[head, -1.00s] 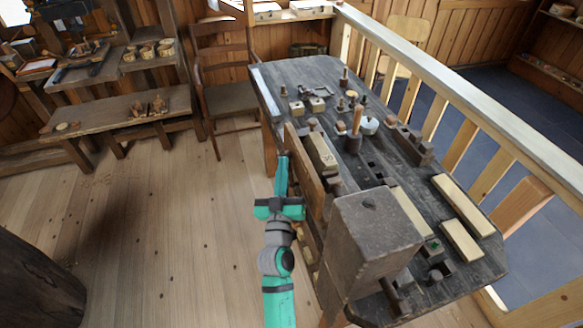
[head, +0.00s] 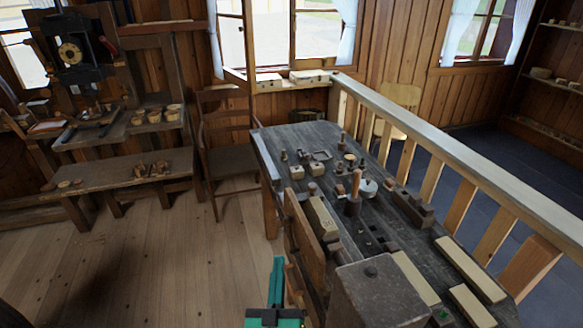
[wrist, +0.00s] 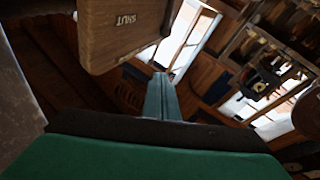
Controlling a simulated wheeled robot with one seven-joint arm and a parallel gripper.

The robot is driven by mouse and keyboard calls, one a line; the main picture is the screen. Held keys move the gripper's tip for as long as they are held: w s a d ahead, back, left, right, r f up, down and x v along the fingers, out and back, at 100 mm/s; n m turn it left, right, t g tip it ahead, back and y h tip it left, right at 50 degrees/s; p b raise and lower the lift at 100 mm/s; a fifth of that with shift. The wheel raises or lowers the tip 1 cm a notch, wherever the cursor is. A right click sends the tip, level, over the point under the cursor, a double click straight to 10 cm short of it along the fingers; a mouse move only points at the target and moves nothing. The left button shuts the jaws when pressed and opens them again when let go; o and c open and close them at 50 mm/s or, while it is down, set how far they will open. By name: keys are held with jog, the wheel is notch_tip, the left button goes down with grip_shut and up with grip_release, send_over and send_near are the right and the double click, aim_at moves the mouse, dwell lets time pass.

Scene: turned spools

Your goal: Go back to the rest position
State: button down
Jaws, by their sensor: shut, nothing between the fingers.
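My gripper (head: 277,262) is shut and empty at the bottom middle of the head view, pointing away from me. It is just left of the dark workbench (head: 300,138), beside the bench's brown wooden side board (head: 303,240). In the wrist view, the closed teal fingers (wrist: 162,95) point toward the room, with nothing between them. A wooden piece marked "SHUT" (wrist: 125,30) shows close by at the upper left of that view; I cannot tell whether it is near enough to touch. Most of my arm is below the head view.
The bench carries a large dark block (head: 375,295), pale wooden bars (head: 468,268) and several small turned pieces. A railing (head: 440,160) runs along its right side. A chair (head: 228,150) and a low bench (head: 120,172) stand behind. The plank floor (head: 150,255) at left is clear.

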jog(key=s+d+f+g+y, duration=0.1)
jog(key=s+f+g, duration=0.1)
jog(key=s+f, duration=0.5)
jog(key=s+d+f+g, duration=0.1)
jog(key=s+f, duration=0.4)
jog(key=s, duration=0.4)
jog(key=s+d+m+g, duration=0.2)
jog(key=s+d+g, duration=0.1)
jog(key=s, duration=1.7)
jog(key=shift+s+f+m+h, duration=0.2)
jog(key=shift+m+h, duration=0.1)
jog(key=shift+m, duration=0.1)
